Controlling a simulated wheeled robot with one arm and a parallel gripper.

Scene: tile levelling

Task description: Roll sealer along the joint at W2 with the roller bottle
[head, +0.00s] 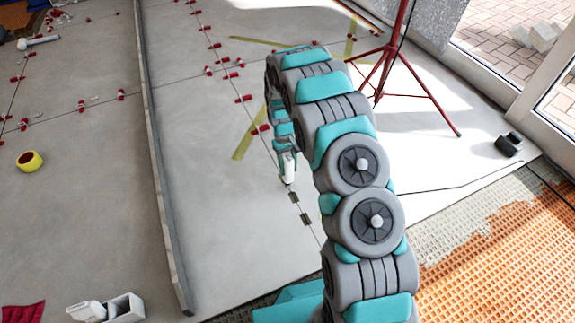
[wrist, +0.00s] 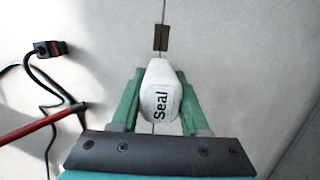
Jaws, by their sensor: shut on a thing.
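My gripper (wrist: 160,108) is shut on the white roller bottle (wrist: 161,92), which bears the word "Seal" in the wrist view. The bottle is between the two green fingers, above a thin joint line (wrist: 165,12). In the head view the bottle (head: 290,180) shows small below my arm, close to the floor and over the joint. Two dark strips (head: 306,218) lie along the joint nearer to me. Whether the bottle's tip touches the tile cannot be told. No W2 label is legible.
A long metal straightedge (head: 160,160) lies left of the joint. A red tripod (head: 385,70) stands beyond my arm. Orange uncovered floor (head: 520,250) is at right.

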